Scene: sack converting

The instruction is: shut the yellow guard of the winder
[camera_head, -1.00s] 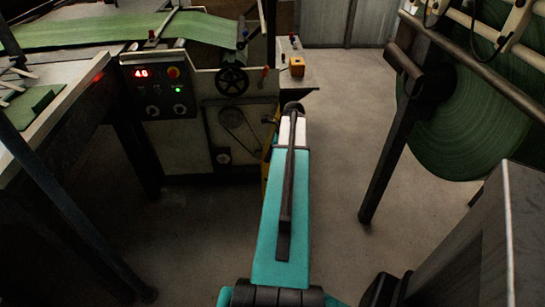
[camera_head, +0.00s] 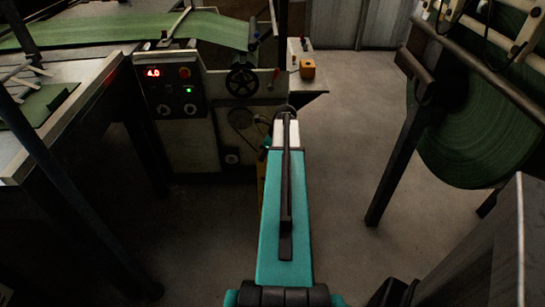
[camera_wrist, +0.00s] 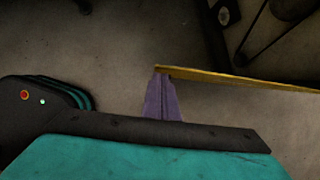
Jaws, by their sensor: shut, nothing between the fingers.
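The yellow guard (camera_wrist: 240,77) shows edge-on in the wrist view as a thin strip running right from my fingertips. It stands out from the machine, and the winder's belt and pulley show uncovered beyond it. In the head view only a sliver of the guard (camera_head: 262,185) shows at the left of my arm; my arm hides the rest. My gripper (camera_wrist: 162,72) has purple fingers, shut and empty. Their tips are at the guard's left end in the wrist view; I cannot tell whether they touch it. In the head view my gripper is hidden behind my arm.
The winder's side panel has a control box (camera_head: 172,90) with a lit red display and a black handwheel (camera_head: 242,82). A table (camera_head: 70,85) stands at left. A large green roll (camera_head: 468,135) on a dark stand is at right. Grey floor (camera_head: 345,130) is free between.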

